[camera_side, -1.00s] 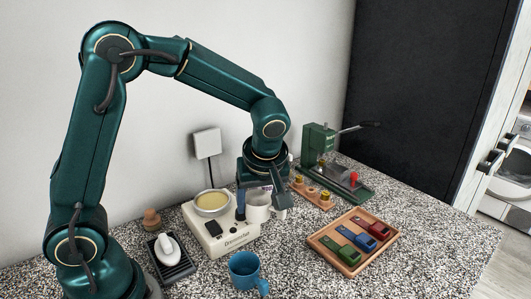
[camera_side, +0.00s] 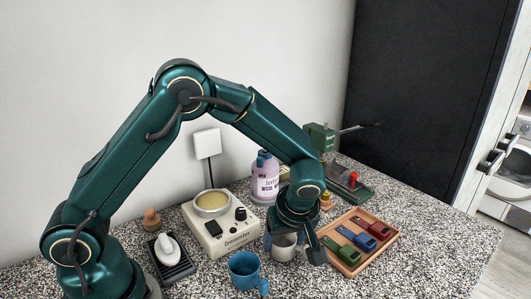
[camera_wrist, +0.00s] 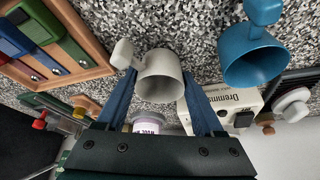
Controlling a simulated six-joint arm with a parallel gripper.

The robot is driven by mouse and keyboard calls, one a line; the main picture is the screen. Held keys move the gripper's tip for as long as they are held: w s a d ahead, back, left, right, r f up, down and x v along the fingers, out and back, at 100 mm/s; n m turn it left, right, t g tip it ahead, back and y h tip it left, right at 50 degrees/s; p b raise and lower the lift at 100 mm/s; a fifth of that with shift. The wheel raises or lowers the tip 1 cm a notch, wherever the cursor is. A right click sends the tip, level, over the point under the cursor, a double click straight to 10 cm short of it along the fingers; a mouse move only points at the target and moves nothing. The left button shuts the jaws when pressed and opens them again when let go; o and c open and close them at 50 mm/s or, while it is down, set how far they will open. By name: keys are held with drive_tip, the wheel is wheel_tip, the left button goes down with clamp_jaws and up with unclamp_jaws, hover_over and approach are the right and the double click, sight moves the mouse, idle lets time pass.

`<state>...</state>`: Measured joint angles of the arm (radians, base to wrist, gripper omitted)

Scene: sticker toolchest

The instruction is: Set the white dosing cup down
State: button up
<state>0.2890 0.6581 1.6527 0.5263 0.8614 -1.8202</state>
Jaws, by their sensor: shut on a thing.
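The white dosing cup (camera_side: 284,247) is between the jaws of my gripper (camera_side: 295,240), just right of the blue cup in the side view. In the wrist view the white cup (camera_wrist: 160,78) is pinched between the two blue fingers of my gripper (camera_wrist: 160,88), its mouth and side handle showing. The gripper is shut on it. In the side view the fingers and wrist partly cover the cup, and I cannot tell whether its base touches the counter.
A blue cup (camera_side: 244,268) stands close on the left. A cream scale-like machine (camera_side: 222,236) is behind it. A wooden tray (camera_side: 349,270) with coloured blocks lies on the right. A lilac bottle (camera_side: 264,182) stands behind my gripper. Speckled counter is bare at the front right.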

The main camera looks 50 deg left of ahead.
drive_tip(key=o, duration=1.5)
drive_tip(key=shift+f, duration=0.1)
drive_tip(key=v, duration=1.2)
drive_tip(key=s+a+r+m+t+h, duration=0.1)
drive_tip(key=s+a+m+t+h, duration=0.1)
drive_tip(key=s+m, duration=0.4)
drive_tip(key=s+a+r+m+t+h, duration=0.1)
drive_tip(key=s+a+r+m+h, duration=0.1)
drive_tip(key=s+m, duration=0.5)
drive_tip(key=shift+s+a+r+t, duration=0.2)
drive_tip(key=shift+s+a+t, duration=0.1)
drive_tip(key=shift+t, duration=0.1)
